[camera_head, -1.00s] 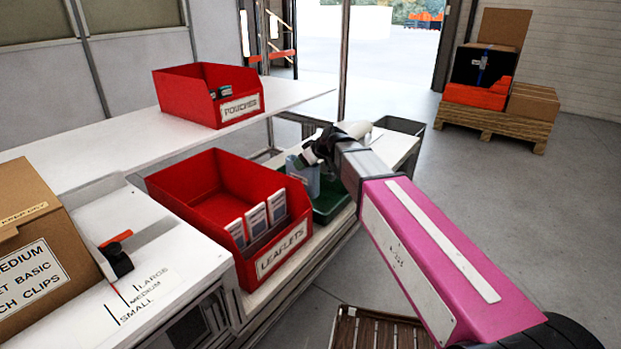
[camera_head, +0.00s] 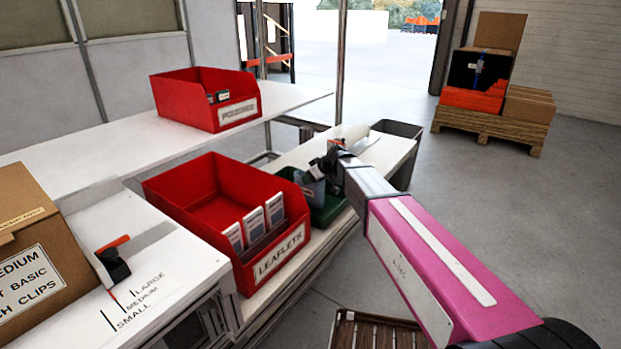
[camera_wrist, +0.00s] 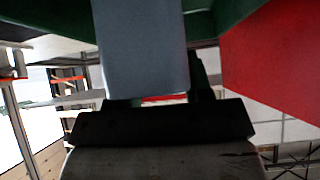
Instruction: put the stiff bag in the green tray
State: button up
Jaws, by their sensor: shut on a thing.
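My gripper (camera_head: 326,165) is at the green tray (camera_head: 328,213), beyond the red leaflets bin. It is shut on a grey-blue flat bag (camera_head: 313,188), which hangs below the jaws, over or inside the tray. The bag also shows large in the wrist view (camera_wrist: 142,50), straight and flat-sided between the fingers (camera_wrist: 150,95). The green tray shows at the top of the wrist view (camera_wrist: 235,12). The tray's near wall is partly hidden by the red bin, and I cannot tell whether the bag touches the tray floor.
The red leaflets bin (camera_head: 200,205) stands close to the left of the tray. A red pouches bin (camera_head: 180,90) sits on the upper shelf. A dark grey bin (camera_head: 400,130) stands beyond the bench end. A cardboard box (camera_head: 30,255) is at the near left.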

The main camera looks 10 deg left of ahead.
jog(key=shift+f, duration=0.15)
jog(key=o, duration=1.2)
jog(key=shift+o, duration=0.2)
jog(key=v, duration=1.2)
jog(key=s+d+f+m+g+h, duration=0.1)
jog(key=s+d+f+m, duration=0.3)
jog(key=d, duration=0.7)
jog(key=s+d+f+m+g+h, duration=0.1)
jog(key=s+d+f+m+h, duration=0.3)
jog(key=s+d+f, duration=0.5)
jog(key=s+d+f+m+g+h, duration=0.1)
jog(key=s+d+f+m+h, duration=0.2)
jog(key=d, duration=1.2)
jog(key=s+f+m, duration=0.2)
jog(key=s+f, duration=0.2)
jog(key=f, duration=0.1)
jog(key=shift+s+m+g, duration=0.25)
jog(key=shift+m+g, duration=0.05)
